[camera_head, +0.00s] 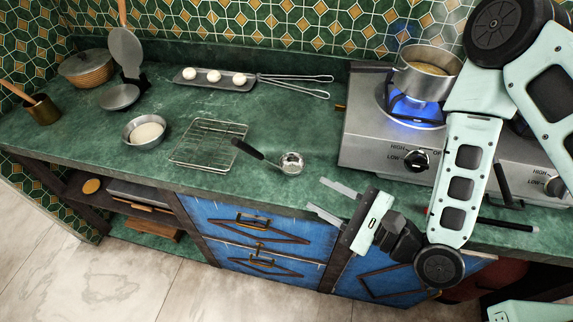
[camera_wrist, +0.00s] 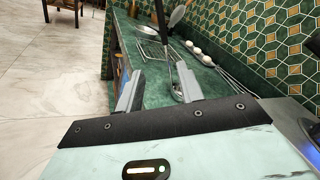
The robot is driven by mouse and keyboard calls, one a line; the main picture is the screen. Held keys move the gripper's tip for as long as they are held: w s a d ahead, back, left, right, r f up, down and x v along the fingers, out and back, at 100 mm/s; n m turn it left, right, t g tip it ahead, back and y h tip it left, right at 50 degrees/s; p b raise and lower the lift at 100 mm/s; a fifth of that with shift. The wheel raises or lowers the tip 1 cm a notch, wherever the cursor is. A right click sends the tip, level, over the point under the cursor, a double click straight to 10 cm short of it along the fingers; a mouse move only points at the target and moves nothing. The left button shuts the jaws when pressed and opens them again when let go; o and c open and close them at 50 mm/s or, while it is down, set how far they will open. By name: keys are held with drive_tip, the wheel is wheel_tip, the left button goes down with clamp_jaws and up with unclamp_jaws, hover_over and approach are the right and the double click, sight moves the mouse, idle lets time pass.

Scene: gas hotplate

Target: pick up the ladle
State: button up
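The ladle (camera_head: 291,163) lies on the green counter, with a steel bowl and a black handle (camera_head: 248,149) pointing to the upper left, its end near the wire rack. It also shows in the wrist view (camera_wrist: 176,88), beyond and between my fingertips. My gripper (camera_head: 331,202) is open and empty in the head view, to the lower right of the ladle near the counter's front edge. Its fingers point left and are apart from the ladle. The gripper also shows in the wrist view (camera_wrist: 160,88) with its two fingers spread.
A wire rack (camera_head: 207,144) lies left of the ladle, with a bowl of white contents (camera_head: 146,131) beyond. A tray (camera_head: 214,79) with white balls and tongs (camera_head: 297,84) are behind. The stove (camera_head: 378,145) has a lit burner under a pot (camera_head: 426,74).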

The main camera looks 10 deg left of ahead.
drive_tip(key=b, duration=1)
approach(259, 156)
drive_tip(key=f, duration=0.1)
drive_tip(key=shift+m, duration=0.3)
drive_tip(key=p+x, duration=0.1)
drive_tip(key=x, duration=0.3)
drive_tip(key=shift+a+r+p, duration=0.2)
drive_tip(key=shift+a+p, duration=0.05)
drive_tip(key=shift+p, duration=0.15)
drive_tip(key=shift+w+a, duration=0.25)
drive_tip(key=shift+a, duration=0.25)
drive_tip(key=x, duration=0.1)
drive_tip(key=p+x, duration=0.1)
drive_tip(key=x, duration=0.2)
drive_tip(key=shift+w+r+p, duration=0.1)
drive_tip(key=shift+r+p, duration=0.25)
drive_tip(key=shift+p, duration=0.05)
drive_tip(key=shift+w+a+f, duration=0.1)
drive_tip(key=shift+w+a, duration=0.2)
drive_tip(key=shift+a, duration=0.2)
clamp_jaws()
